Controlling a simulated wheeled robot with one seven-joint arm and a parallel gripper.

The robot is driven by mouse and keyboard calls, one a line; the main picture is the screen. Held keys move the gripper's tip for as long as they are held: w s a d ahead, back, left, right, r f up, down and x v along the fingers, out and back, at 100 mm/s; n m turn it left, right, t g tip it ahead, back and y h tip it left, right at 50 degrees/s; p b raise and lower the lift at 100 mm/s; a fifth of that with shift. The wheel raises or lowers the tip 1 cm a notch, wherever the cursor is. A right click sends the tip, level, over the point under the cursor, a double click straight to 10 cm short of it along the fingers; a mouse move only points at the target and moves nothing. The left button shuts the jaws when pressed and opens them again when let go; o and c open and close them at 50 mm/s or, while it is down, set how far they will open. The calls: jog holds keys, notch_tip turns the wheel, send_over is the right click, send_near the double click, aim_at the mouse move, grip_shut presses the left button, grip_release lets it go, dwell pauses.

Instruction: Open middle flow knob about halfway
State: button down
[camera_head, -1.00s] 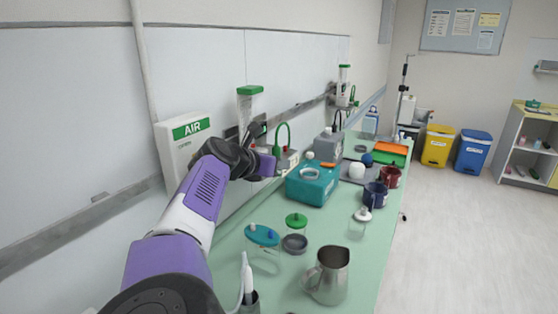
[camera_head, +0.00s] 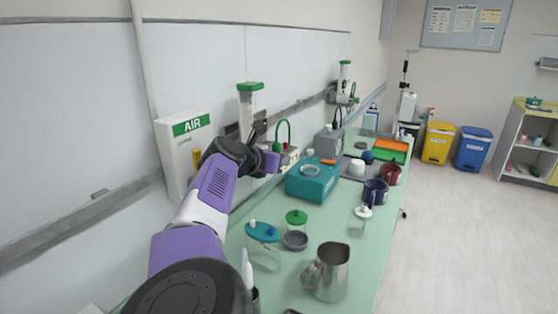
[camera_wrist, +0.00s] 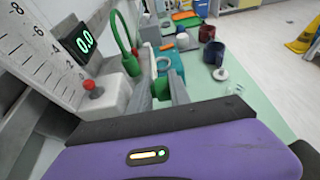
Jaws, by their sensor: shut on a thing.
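My gripper (camera_wrist: 160,96) is at the front of a wall-mounted flow unit. Its two grey fingers are closed around a green knob (camera_wrist: 160,87), only partly visible between them. The unit's white body (camera_wrist: 112,98) carries a red button (camera_wrist: 93,90) and a green hose (camera_wrist: 121,38). Above it are a scaled tube (camera_wrist: 35,50) and a display (camera_wrist: 80,42) reading 0.0. In the head view the same unit's green-capped tube (camera_head: 250,87) stands right of the AIR box (camera_head: 185,150). There my purple wrist hides the fingertips and knob.
A green counter (camera_head: 275,285) runs below, with a teal box (camera_head: 313,184) close to my gripper. A steel pitcher (camera_head: 330,272) and lidded jars (camera_head: 296,222) stand nearer. Another green-capped flow unit (camera_head: 345,75) is farther along the wall.

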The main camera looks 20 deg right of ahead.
jog(key=shift+s+d+f+h+b, duration=0.2)
jog(key=shift+f+h+b, duration=0.25)
jog(key=shift+b, duration=0.7)
jog(key=h+b, duration=0.1)
jog(key=b, duration=0.1)
jog(key=t+b, duration=0.1)
jog(key=b, duration=0.2)
jog(key=shift+d+t+h+b, duration=0.2)
jog(key=shift+t+h+b, duration=0.1)
jog(key=shift+h+b, duration=0.05)
jog(key=b, duration=0.3)
jog(key=shift+s+t+h, duration=0.1)
jog(key=shift+t+h, duration=0.3)
jog(key=shift+r+b, duration=0.2)
jog(key=shift+b, duration=0.35)
jog(key=shift+r, duration=0.15)
jog(key=c, duration=1.3)
grip_release()
jog(key=shift+a, duration=0.2)
